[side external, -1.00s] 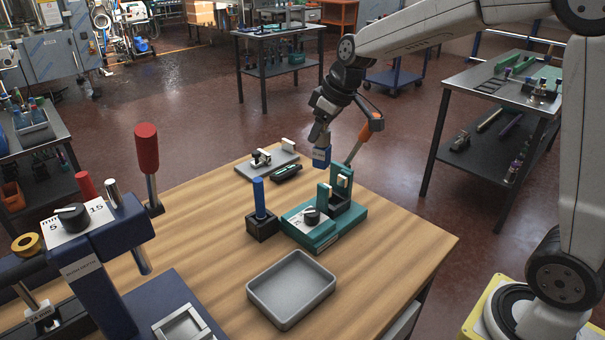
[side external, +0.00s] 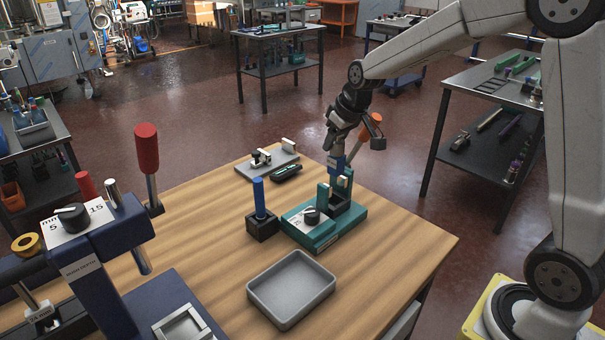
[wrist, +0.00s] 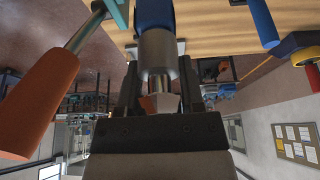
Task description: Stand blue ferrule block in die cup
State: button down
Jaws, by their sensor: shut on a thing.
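The blue ferrule block (side external: 336,162) is held below my gripper (side external: 337,149), above the teal fixture (side external: 348,223). In the wrist view, my gripper (wrist: 160,90) is shut around a silver cylindrical part, with the blue body (wrist: 155,14) beyond it. The block hangs roughly upright at the height of the tops of the teal uprights, close to them. I cannot tell whether it touches them. No die cup can be clearly made out; the space between the uprights is partly hidden.
The fixture's orange handle (side external: 370,128) rises close behind my gripper. A blue rod stands in a black block (side external: 262,228) to the left. A grey tray (side external: 291,288) lies in front. A blue press (side external: 95,275) with a red handle (side external: 147,150) fills the left. Open wood surrounds the tray.

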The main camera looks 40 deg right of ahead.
aim_at(343, 154)
jog(key=shift+f, duration=0.1)
jog(key=shift+f, duration=2.75)
jog(key=shift+f, duration=1.4)
jog(key=shift+c, duration=0.7)
grip_release()
jog(key=shift+f, duration=0.1)
jog(key=shift+v, duration=4)
